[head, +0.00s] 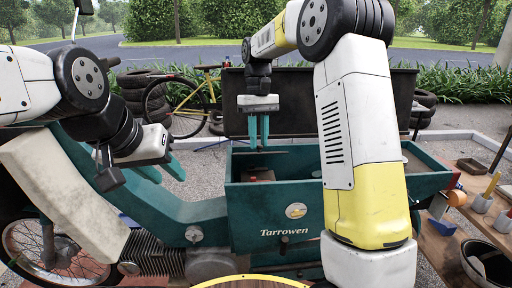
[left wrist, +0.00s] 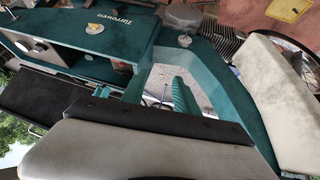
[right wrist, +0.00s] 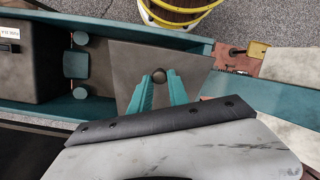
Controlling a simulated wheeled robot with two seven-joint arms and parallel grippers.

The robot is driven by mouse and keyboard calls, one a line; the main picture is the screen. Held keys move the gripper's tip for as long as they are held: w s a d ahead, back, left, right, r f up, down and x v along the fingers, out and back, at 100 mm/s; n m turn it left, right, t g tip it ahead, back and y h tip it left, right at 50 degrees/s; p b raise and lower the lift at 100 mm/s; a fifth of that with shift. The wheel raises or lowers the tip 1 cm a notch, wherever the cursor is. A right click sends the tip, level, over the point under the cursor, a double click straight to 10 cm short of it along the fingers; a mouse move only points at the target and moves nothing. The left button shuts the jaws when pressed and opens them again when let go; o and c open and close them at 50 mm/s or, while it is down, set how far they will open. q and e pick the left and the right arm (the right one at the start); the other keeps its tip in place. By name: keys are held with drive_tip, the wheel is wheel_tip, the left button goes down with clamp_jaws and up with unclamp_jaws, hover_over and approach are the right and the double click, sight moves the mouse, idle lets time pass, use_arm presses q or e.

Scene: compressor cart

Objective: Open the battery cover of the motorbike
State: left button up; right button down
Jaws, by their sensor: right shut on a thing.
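The teal motorbike (head: 205,210) has an open-topped "Tarrowen" box (head: 290,215). My right gripper (head: 259,146) is over the left part of this box. In the right wrist view its fingers (right wrist: 159,88) are shut on the dark round knob (right wrist: 159,75) of a flat grey-brown cover (right wrist: 185,63). In the head view the cover shows edge-on as a thin dark slab at the fingertips, near rim height. A reddish thing (head: 262,174) shows inside the box below it. My left gripper (head: 160,171) is open and empty left of the box; its spread fingers also show in the left wrist view (left wrist: 158,90).
A bench (head: 455,240) with tools and cups stands at the right, with a dark bucket (head: 490,262) in front. A dark trailer-like bin (head: 300,85), a yellow bicycle (head: 205,95) and stacked tyres (head: 135,90) are behind. My right arm hides part of the box.

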idle(0.4)
idle(0.3)
use_arm(q)
drive_tip(key=shift+f, duration=0.15)
drive_tip(key=c, duration=0.6)
drive_tip(key=d+f+n+g+h, duration=0.1)
drive_tip(key=n, duration=0.1)
drive_tip(key=d+f+n+g+h, duration=0.1)
drive_tip(key=d+f+n+g, duration=0.1)
drive_tip(key=w+d+f+n+g+h, duration=0.1)
drive_tip(key=n+g, duration=0.1)
drive_tip(key=shift+d+f, duration=0.3)
drive_tip(key=shift+f, duration=0.05)
clamp_jaws()
drive_tip(key=w+d+f+n+g+h, duration=0.3)
drive_tip(key=w+d+n+h, duration=0.2)
drive_tip(key=w+n+h, duration=0.65)
drive_tip(key=w+a+f+n+t+h, duration=0.3)
drive_tip(key=w+n+t, duration=0.3)
drive_tip(key=n, duration=0.4)
drive_tip(key=shift+g+h, duration=0.25)
drive_tip(key=shift+g, duration=0.45)
drive_tip(key=x, duration=1)
drive_tip(key=shift+w+a+r, duration=0.1)
drive_tip(key=shift+w, duration=0.25)
